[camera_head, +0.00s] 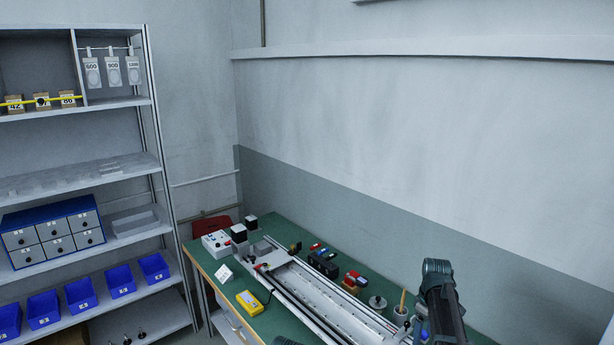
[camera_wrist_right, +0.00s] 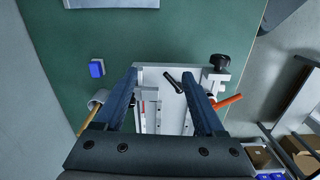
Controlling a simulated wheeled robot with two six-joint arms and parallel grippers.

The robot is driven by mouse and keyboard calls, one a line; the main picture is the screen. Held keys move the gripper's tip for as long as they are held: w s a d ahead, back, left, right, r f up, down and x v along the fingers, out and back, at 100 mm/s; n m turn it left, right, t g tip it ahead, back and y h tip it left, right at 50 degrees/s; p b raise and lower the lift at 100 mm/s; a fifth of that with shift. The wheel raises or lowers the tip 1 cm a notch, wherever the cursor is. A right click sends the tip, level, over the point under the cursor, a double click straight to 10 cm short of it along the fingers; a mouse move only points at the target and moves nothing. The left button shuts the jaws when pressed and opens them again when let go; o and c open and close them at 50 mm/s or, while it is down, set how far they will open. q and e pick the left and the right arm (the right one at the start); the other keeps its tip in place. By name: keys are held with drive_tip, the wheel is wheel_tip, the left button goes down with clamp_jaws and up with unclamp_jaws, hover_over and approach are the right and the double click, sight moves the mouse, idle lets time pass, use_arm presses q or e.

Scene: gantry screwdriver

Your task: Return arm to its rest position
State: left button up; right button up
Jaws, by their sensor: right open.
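My right arm (camera_head: 442,300) rises at the lower right of the head view, in front of the workbench. Its gripper (camera_wrist_right: 158,78) shows in the right wrist view with two dark fingers spread apart and nothing held between them. Beyond and between the fingers is the light end plate of the gantry (camera_wrist_right: 150,75), with a small black lever (camera_wrist_right: 173,83) on it. In the head view the long gantry rail (camera_head: 325,298) runs along the green bench. I cannot tell the gap between fingers and plate. My left gripper is not recognisable in either view.
The green bench (camera_head: 222,286) carries a yellow device (camera_head: 249,303), a white control box (camera_head: 217,243) and a cup (camera_head: 401,316). A black knob (camera_wrist_right: 219,62) and orange handle (camera_wrist_right: 228,102) sit near the right finger. A shelf with blue bins (camera_head: 81,296) stands left.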

drive_tip(key=s+a+f+m+b, duration=0.1)
drive_tip(key=s+a+f+b, duration=0.3)
drive_tip(key=s+a, duration=0.8)
drive_tip(key=s+a+f+m+h+b, duration=0.1)
drive_tip(key=s+a+f+m+b, duration=0.1)
drive_tip(key=s+a, duration=1)
drive_tip(key=a+f+b, duration=0.1)
drive_tip(key=a+f, duration=0.1)
drive_tip(key=a, duration=0.2)
drive_tip(key=shift+s+m+b, duration=0.3)
drive_tip(key=shift+s+b, duration=0.1)
drive_tip(key=shift+f, duration=0.1)
